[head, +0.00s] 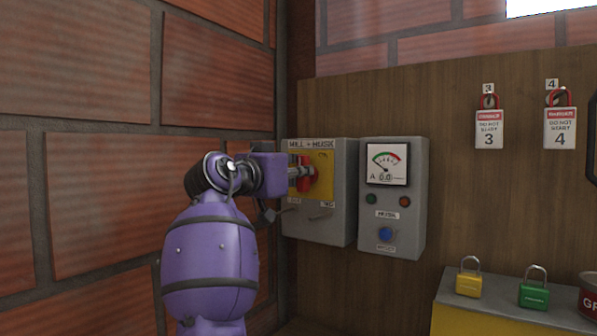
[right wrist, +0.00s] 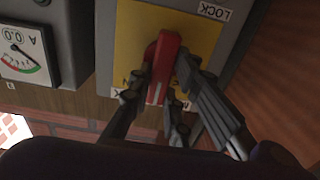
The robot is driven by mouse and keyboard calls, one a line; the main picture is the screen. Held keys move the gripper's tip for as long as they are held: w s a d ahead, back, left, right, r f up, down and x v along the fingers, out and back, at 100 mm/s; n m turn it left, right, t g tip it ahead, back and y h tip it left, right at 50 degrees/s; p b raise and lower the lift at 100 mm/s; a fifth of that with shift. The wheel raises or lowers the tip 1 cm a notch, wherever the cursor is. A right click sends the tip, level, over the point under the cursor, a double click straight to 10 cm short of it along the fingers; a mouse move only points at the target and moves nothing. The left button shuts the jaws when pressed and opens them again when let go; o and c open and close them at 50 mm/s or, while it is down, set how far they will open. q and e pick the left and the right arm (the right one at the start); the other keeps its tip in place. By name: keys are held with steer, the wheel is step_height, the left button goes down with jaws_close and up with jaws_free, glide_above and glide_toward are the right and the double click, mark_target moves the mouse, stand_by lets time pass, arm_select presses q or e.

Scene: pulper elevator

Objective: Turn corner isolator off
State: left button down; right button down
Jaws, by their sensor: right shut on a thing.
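The corner isolator is a grey box (head: 318,230) labelled "MILL + HUSK", with a yellow plate (head: 325,166) and a red handle (head: 313,180). It is mounted on the wooden board beside the brick corner. My right gripper (head: 301,177) reaches it from the left and is shut on the red handle. In the right wrist view the red handle (right wrist: 166,62) lies between the fingers (right wrist: 162,90), in front of the yellow plate (right wrist: 130,45). That view is turned over, with "LOCK" upside down. The fingers hide part of the plate's lettering. My left gripper is not in view.
A grey meter box (head: 397,230) with a dial reading 0.0 and a blue button stands just right of the isolator. Danger tags 3 (head: 489,130) and 4 (head: 560,129) hang on the board. Yellow (head: 468,284) and green (head: 534,295) padlocks sit lower right. The brick wall (head: 70,70) is close on the left.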

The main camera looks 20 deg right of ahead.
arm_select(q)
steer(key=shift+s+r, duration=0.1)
